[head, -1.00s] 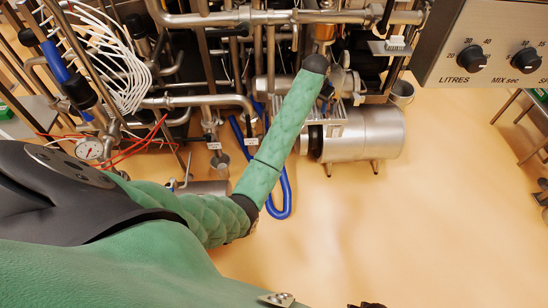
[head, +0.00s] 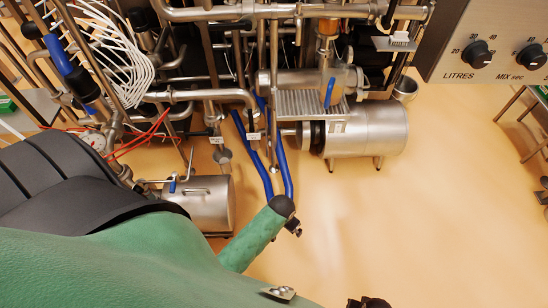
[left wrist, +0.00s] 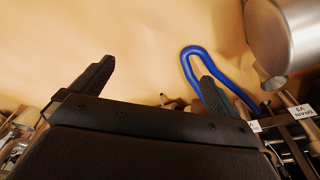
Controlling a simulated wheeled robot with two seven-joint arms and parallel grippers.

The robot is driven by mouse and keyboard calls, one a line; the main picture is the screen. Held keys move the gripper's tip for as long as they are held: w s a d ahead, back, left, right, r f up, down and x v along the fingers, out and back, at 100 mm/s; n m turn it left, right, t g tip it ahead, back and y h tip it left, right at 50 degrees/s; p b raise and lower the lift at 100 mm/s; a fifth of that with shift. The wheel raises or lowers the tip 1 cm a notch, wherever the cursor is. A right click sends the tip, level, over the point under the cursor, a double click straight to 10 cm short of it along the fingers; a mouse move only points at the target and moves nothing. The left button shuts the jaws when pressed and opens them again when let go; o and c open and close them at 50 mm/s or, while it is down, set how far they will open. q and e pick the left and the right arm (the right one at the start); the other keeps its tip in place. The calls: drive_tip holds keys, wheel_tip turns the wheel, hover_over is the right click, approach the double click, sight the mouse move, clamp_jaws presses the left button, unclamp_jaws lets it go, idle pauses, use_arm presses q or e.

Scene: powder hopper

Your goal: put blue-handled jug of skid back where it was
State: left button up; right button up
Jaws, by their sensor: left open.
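I cannot pick out a jug with a blue handle for certain in either view. A small metal cup-shaped vessel (head: 404,88) is at the right end of the pipework in the head view; no blue handle shows on it. My left gripper (left wrist: 158,75) is open in the left wrist view, with nothing between its fingers. Its right finger overlaps a blue hose loop (left wrist: 191,52) behind it; I cannot tell the gap. In the head view my left arm ends low in the middle, in front of the pipework, and its fingers are not clear.
A large steel cylinder (head: 368,130) is right of the blue hose (head: 285,165). Another steel cylinder (head: 197,205) stands low at left. A control panel (head: 500,45) with black knobs is at top right. The tan floor (head: 440,220) at right is clear.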

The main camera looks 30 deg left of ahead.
use_arm(q)
drive_tip(key=s+d+f, duration=0.1)
drive_tip(key=s, duration=0.6)
drive_tip(key=s+d+f, duration=0.1)
drive_tip(key=s+d, duration=0.1)
drive_tip(key=s, duration=0.5)
drive_tip(key=shift+f+g, duration=0.3)
drive_tip(key=shift+f, duration=0.05)
